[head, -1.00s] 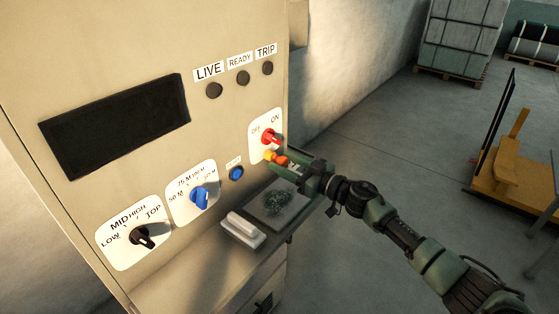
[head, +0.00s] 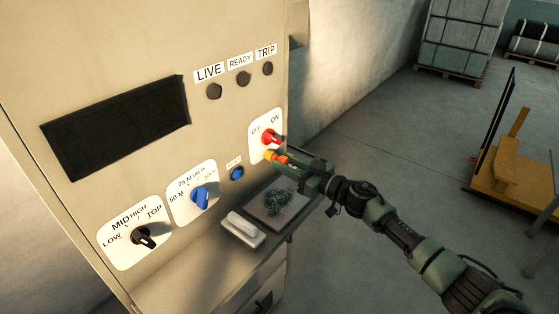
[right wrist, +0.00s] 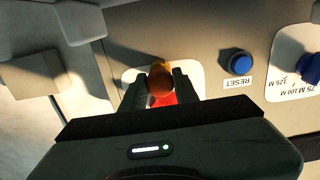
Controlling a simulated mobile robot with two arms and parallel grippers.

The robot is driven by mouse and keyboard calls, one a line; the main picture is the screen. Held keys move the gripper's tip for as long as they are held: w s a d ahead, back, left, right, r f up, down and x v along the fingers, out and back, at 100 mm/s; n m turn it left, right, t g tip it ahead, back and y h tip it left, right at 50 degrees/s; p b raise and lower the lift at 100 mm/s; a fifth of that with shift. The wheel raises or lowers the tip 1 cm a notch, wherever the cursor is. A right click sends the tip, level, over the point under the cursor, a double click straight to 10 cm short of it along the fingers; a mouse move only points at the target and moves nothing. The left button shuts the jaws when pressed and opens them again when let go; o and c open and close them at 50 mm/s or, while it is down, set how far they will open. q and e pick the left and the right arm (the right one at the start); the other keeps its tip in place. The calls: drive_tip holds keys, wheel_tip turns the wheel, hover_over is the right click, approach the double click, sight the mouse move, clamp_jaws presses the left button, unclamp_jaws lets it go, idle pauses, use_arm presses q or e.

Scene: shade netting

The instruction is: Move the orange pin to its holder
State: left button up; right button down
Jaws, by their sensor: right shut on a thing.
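My right gripper (head: 288,164) reaches in from the right to the panel of the beige cabinet, just below the red ON/OFF switch (head: 271,137). It is shut on the orange pin (head: 281,160), whose rounded orange end shows between the fingers in the right wrist view (right wrist: 159,80). A yellow part (head: 269,155) shows at the panel side of the pin; I cannot tell if it belongs to the pin or to a holder. In the right wrist view the red switch (right wrist: 163,99) shows partly behind the pin and fingers. My left gripper is out of view.
A blue reset button (head: 236,173), a blue knob (head: 200,198) and a black knob (head: 144,238) stick out from the panel left of the gripper. Below, a shelf holds a white block (head: 243,229) and dark green netting (head: 277,202).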

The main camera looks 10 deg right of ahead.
sight(286, 163)
drive_tip(key=shift+p+v, duration=0.5)
drive_tip(key=shift+v, duration=0.3)
drive_tip(key=shift+p+v, duration=0.45)
drive_tip(key=shift+v, duration=0.4)
drive_tip(key=shift+p+v, duration=0.35)
drive_tip(key=shift+v, duration=0.7)
drive_tip(key=p+v, duration=0.1)
drive_tip(key=v, duration=0.3)
